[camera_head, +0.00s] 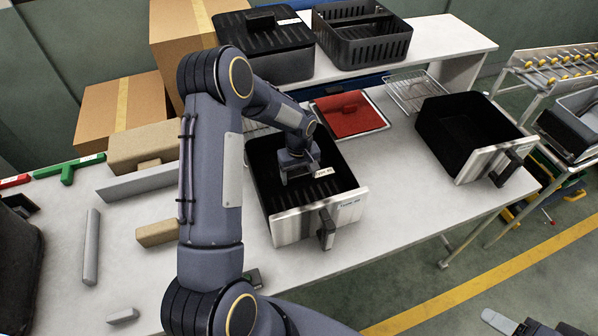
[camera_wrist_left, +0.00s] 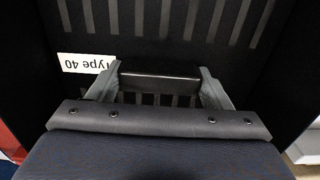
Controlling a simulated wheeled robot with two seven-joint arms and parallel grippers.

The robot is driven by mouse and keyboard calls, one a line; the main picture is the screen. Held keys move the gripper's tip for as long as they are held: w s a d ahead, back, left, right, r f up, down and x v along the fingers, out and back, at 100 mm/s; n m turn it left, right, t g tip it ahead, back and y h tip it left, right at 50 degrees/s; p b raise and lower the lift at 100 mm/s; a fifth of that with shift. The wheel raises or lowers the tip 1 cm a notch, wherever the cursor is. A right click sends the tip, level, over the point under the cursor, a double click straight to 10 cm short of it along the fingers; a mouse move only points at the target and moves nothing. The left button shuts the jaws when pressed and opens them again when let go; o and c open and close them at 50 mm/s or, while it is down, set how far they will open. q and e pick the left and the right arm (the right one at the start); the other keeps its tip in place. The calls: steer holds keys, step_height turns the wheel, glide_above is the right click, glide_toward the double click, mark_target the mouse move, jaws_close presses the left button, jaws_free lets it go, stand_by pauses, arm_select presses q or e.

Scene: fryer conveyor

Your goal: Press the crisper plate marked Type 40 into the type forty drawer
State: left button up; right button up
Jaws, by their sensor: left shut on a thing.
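The crisper plate is black and slotted, with a white "Type 40" label (camera_head: 323,172). In the left wrist view the label (camera_wrist_left: 85,63) reads upside down beside the plate's raised handle (camera_wrist_left: 160,82). My left gripper (camera_head: 298,175) is shut on this handle and points down inside a black drawer. The drawer has a pale metal front (camera_head: 300,226), a dark handle and a small label that seems to read "Type 40". The plate lies within the drawer walls and looks about level. Whether it touches the bottom all round is hidden.
A second, empty drawer (camera_head: 462,130) stands to the right. Black baskets (camera_head: 362,42) stand on the rear shelf. Wooden blocks (camera_head: 143,148) and a grey bar (camera_head: 91,247) lie left; the front table is mostly clear.

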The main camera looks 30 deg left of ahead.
arm_select(q)
steer(key=shift+f+b, duration=0.6)
steer(key=shift+b, duration=0.2)
steer(key=o, duration=1.1)
